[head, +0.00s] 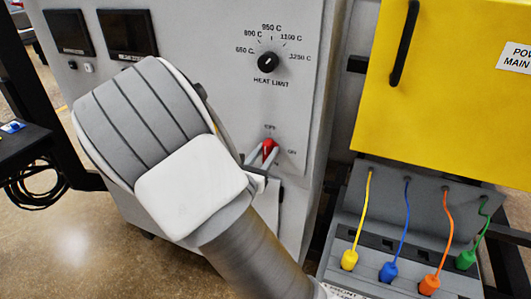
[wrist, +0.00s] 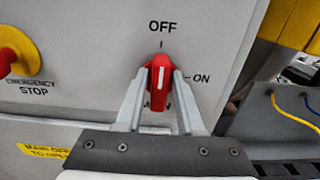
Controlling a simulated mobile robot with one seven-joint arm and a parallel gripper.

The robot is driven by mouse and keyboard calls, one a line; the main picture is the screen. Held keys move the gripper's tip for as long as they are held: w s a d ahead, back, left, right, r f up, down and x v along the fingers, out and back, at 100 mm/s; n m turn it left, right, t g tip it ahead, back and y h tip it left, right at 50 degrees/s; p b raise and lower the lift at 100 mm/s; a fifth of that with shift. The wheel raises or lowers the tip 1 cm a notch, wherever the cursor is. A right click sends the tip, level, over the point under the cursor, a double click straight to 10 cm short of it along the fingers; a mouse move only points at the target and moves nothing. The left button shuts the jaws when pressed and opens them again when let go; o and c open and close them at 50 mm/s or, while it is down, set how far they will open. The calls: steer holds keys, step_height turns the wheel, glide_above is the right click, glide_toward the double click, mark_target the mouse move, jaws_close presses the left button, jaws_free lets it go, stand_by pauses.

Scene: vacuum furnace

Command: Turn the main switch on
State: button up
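The main switch is a red rotary knob (wrist: 158,82) with a white pointer line, on the grey panel between the OFF mark above and the ON mark at its right. Its pointer stands nearly upright, towards OFF. The knob also shows small in the head view (head: 269,147). My gripper (wrist: 160,78) reaches the knob with one finger on its left side and one on its right. The fingertips lie close against its sides with no clear gap, so it appears shut on the knob. In the head view my arm hides part of the cabinet.
An emergency stop button (wrist: 15,55) on a yellow base is left of the switch. The heat limit dial (head: 268,63) is above it. At the right are a yellow door (head: 440,90) with a black handle and a grey box with coloured cables (head: 405,230).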

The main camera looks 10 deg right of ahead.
jaws_close()
